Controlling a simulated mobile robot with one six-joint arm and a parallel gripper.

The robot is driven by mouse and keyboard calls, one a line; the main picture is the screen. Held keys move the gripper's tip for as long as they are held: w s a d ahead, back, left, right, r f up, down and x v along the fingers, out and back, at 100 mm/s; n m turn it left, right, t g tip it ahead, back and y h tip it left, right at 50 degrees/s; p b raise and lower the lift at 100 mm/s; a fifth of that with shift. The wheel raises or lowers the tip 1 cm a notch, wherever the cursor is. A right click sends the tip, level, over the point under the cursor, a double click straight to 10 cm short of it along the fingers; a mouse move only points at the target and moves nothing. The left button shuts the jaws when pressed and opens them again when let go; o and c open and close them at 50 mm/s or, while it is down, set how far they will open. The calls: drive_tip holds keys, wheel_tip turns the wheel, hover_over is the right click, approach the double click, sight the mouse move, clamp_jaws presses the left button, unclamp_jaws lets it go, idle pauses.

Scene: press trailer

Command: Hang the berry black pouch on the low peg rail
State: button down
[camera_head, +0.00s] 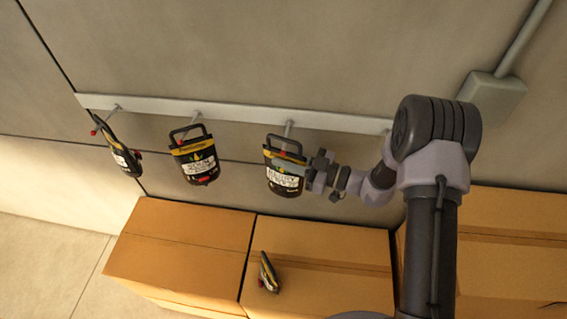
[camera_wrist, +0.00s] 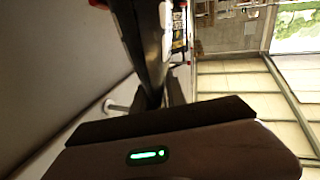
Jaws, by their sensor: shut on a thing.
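A black pouch with a yellow band and white label (camera_head: 284,179) is at the right-hand peg (camera_head: 289,128) of the low peg rail (camera_head: 230,112). Its lettering is too small to read surely. My gripper (camera_head: 318,171) is shut on this pouch from its right side. The pouch hangs upright with its handle loop close to the peg; I cannot tell whether the loop is around it. In the wrist view the dark pouch edge (camera_wrist: 146,38) rises from between my jaws (camera_wrist: 168,98), and a pale peg (camera_wrist: 114,106) is just left.
Two similar pouches hang on the rail's left (camera_head: 122,155) and middle (camera_head: 196,163) pegs. A small dark item (camera_head: 267,272) is on a cardboard box (camera_head: 320,243) below. More boxes (camera_head: 180,240) line the wall. A grey wall box (camera_head: 492,95) is at right.

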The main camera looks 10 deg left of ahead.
drive_tip(key=shift+w, duration=0.55)
drive_tip(key=shift+r+p, duration=0.15)
drive_tip(key=shift+p, duration=0.2)
drive_tip(key=shift+w+f+b, duration=0.4)
drive_tip(key=shift+f+b, duration=0.1)
drive_tip(key=shift+f, duration=0.35)
idle(0.3)
idle(0.4)
